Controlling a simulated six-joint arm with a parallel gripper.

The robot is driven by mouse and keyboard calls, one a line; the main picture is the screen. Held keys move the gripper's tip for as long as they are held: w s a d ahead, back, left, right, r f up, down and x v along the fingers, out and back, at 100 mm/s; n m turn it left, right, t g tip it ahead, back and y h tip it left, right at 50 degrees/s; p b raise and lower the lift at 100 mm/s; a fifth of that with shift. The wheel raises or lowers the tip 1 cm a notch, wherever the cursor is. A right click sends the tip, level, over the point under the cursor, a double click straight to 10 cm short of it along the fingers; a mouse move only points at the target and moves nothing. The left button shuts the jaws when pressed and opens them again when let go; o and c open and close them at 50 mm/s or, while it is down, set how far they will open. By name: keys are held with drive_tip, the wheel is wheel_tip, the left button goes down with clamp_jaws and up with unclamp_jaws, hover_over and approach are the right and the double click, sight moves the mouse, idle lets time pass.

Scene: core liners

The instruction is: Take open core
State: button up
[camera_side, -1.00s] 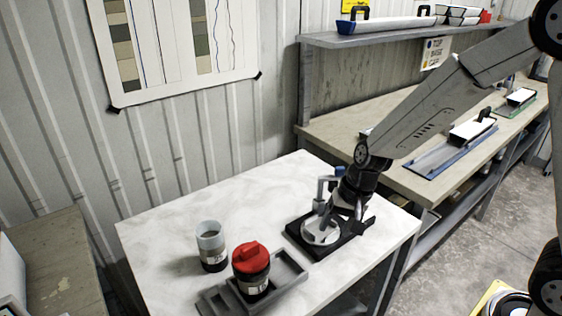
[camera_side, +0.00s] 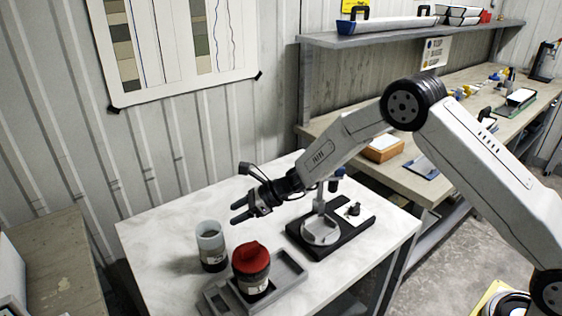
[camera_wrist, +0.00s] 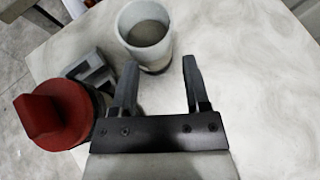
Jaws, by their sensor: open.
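The open core (camera_side: 211,246) is a short pale, translucent liner with a dark lower band and a label. It stands upright on the white table without a cap, and grey material shows inside. It also shows in the wrist view (camera_wrist: 146,32), just beyond the fingertips. My gripper (camera_side: 236,211) is open and empty, above and to the right of the open core, apart from it. In the wrist view my gripper (camera_wrist: 158,65) has its two fingers spread, with the open core ahead between and slightly left of them.
A red-capped core (camera_side: 251,268) stands in a grey tray (camera_side: 293,264) near the open core; its red cap (camera_wrist: 42,118) is close to my left finger in the wrist view. A black-based stand with a round plate (camera_side: 320,232) is on the right. The table's back left is clear.

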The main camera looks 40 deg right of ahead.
sight(205, 224)
drive_tip(key=shift+w+a+f+m+t, duration=0.15)
drive_tip(key=shift+w+a+f+m, duration=0.1)
drive_tip(key=shift+w+a+f, duration=0.25)
drive_tip(key=shift+w+a+f+m+t, duration=0.15)
drive_tip(key=shift+w+a+f+m, duration=0.15)
drive_tip(key=shift+w+a, duration=0.4)
drive_tip(key=shift+x, duration=2.5)
drive_tip(key=shift+w, duration=0.1)
clamp_jaws()
drive_tip(key=shift+r, duration=0.1)
